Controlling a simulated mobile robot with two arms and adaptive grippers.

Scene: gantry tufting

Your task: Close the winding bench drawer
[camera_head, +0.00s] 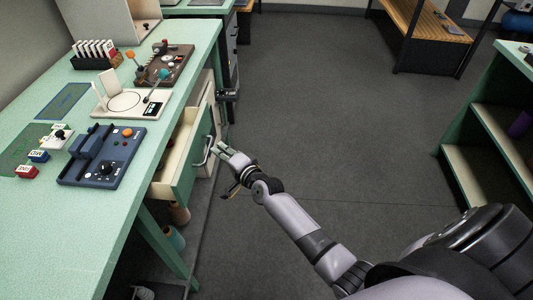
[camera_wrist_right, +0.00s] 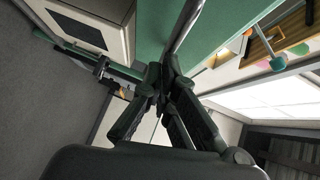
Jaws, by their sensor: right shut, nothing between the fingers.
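The winding bench drawer (camera_head: 186,178) is pulled out from under the green bench top, with its green front facing right and its cream inside partly visible. Its metal handle (camera_head: 206,152) is on the front. My right gripper (camera_head: 221,150) is shut and empty, just right of the handle. In the right wrist view the shut fingers (camera_wrist_right: 164,78) point at the green drawer front (camera_wrist_right: 157,28), and the metal handle (camera_wrist_right: 187,25) runs up from their tips. I cannot tell whether they touch it. My left gripper is not in view.
The winding bench (camera_head: 75,235) runs along the left, carrying a blue device (camera_head: 103,158), a cream device (camera_head: 128,101) and a brown device (camera_head: 163,66). Spools (camera_head: 178,213) stand below the drawer. The grey floor (camera_head: 320,110) is clear. Green shelving (camera_head: 475,150) stands at right.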

